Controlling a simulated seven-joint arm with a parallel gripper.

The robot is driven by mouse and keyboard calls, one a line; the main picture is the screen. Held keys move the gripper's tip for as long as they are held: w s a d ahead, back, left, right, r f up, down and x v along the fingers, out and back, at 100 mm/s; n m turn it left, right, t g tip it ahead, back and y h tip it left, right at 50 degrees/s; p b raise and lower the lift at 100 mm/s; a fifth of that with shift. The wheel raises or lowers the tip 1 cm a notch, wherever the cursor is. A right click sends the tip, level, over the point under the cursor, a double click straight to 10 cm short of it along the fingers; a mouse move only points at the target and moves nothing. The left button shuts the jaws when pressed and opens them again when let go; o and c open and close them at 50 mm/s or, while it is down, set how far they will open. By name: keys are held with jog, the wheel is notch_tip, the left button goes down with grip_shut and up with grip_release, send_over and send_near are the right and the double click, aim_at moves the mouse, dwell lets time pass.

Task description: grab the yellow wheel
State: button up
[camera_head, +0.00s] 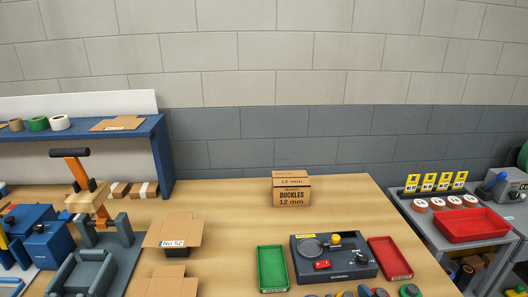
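A small yellow round piece (336,239) sits on the dark grey device (352,267) at the front centre right, beside a round grey disc (311,247). It is too small to tell whether it is a wheel or a knob. My gripper is not in view.
A green tray (260,270) stands left of the device and a red tray (404,268) right of it. A cardboard buckles box (291,190) stands behind. Open cartons (172,230) and a grey fixture (93,267) fill the left. Bare tabletop (226,215) lies between.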

aim_at(348, 296)
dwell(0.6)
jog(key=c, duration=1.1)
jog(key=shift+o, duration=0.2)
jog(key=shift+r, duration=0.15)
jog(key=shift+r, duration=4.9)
